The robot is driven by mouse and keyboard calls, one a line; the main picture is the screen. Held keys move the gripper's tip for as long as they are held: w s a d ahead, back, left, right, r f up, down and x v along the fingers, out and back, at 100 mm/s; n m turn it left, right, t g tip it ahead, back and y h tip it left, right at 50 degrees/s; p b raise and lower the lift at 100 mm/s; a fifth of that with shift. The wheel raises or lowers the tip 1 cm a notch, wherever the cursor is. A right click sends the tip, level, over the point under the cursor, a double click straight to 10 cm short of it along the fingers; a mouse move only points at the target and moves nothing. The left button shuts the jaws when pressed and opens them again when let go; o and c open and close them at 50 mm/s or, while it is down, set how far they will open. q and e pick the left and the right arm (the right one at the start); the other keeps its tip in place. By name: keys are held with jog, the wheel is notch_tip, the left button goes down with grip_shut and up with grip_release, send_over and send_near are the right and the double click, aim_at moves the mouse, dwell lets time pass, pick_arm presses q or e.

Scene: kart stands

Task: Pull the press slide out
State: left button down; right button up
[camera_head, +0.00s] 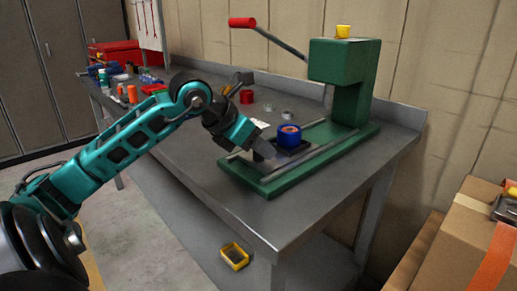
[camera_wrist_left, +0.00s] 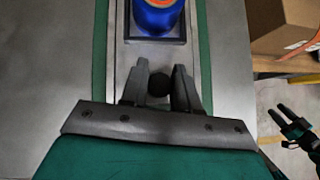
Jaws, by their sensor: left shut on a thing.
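The green press (camera_head: 345,72) stands on the workbench, its long green base reaching toward me. The press slide (camera_head: 281,157), a dark square tray, sits between the base's rails. A blue round part with an orange ring (camera_head: 289,136) rests in it; the left wrist view also shows this part (camera_wrist_left: 157,16) inside the tray rim (camera_wrist_left: 155,42). My left gripper (camera_head: 261,152) is at the slide's near end, its fingers shut on a dark round knob (camera_wrist_left: 158,84). My right gripper (camera_wrist_left: 294,120) shows at the right of the left wrist view, its fingers apart and empty.
The red-tipped press lever (camera_head: 243,22) sticks out to the left. A red cup (camera_head: 246,96) and small parts lie behind on the bench (camera_head: 190,150). A cardboard box (camera_head: 455,245) stands at the right. A yellow bin (camera_head: 235,256) is on the lower shelf.

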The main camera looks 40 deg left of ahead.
pick_arm(q)
jog(key=shift+s, duration=0.2)
jog(key=c, duration=0.9)
grip_release()
jog(key=v, duration=1.3)
jog(key=shift+w, duration=0.1)
